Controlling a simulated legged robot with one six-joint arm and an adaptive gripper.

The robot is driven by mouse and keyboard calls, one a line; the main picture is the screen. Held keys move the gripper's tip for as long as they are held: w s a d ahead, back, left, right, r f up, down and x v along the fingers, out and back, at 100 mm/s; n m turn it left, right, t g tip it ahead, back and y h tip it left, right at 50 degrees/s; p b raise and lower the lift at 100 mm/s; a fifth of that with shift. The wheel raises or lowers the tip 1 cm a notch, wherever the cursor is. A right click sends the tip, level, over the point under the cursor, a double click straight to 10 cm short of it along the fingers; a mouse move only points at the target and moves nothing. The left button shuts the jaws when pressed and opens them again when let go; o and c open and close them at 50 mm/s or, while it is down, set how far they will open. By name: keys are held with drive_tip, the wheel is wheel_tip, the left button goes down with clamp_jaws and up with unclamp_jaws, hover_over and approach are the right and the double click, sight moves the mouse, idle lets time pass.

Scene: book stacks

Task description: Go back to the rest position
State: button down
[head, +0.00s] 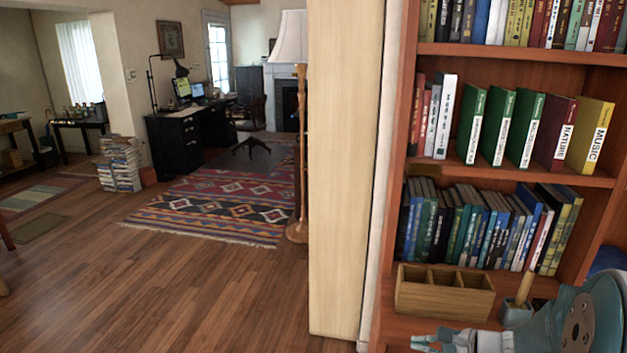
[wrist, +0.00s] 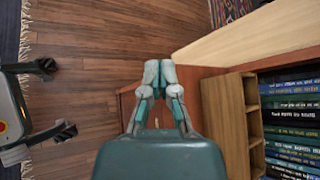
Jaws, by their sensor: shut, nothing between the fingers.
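My gripper (head: 432,340) is at the bottom right of the head view, in front of the bookcase and low beside the wooden box. Its two fingertips (wrist: 159,74) meet in the wrist view, and nothing shows between them. Part of my arm fills the bottom right corner of the head view. In the wrist view my gripper hangs over the bookcase's edge, with the floor beyond the fingertips.
A bookcase (head: 480,172) with several rows of books stands at right. A wooden box (head: 444,303) with compartments and a cup (head: 515,313) stand on its lower shelf. A pale wall end (head: 342,180) is left of it. Open wood floor (head: 180,290) lies left.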

drive_tip(key=s+a+r+n+g+h, duration=0.1)
drive_tip(key=s+a+r+n+h, duration=0.2)
drive_tip(key=s+r+n, duration=0.3)
drive_tip(key=s+a+r+n+g+h, duration=0.1)
drive_tip(key=s+a+r+n+h, duration=0.3)
drive_tip(key=s+n, duration=0.8)
wheel_tip(320, 180, up, 3)
drive_tip(key=shift+s+f+h, duration=0.2)
drive_tip(key=shift+s+h, duration=0.7)
drive_tip(key=shift+h, duration=0.3)
drive_tip(key=c, duration=1.3)
unclamp_jaws()
drive_tip(key=shift+a, duration=0.1)
drive_tip(key=shift+c, duration=0.2)
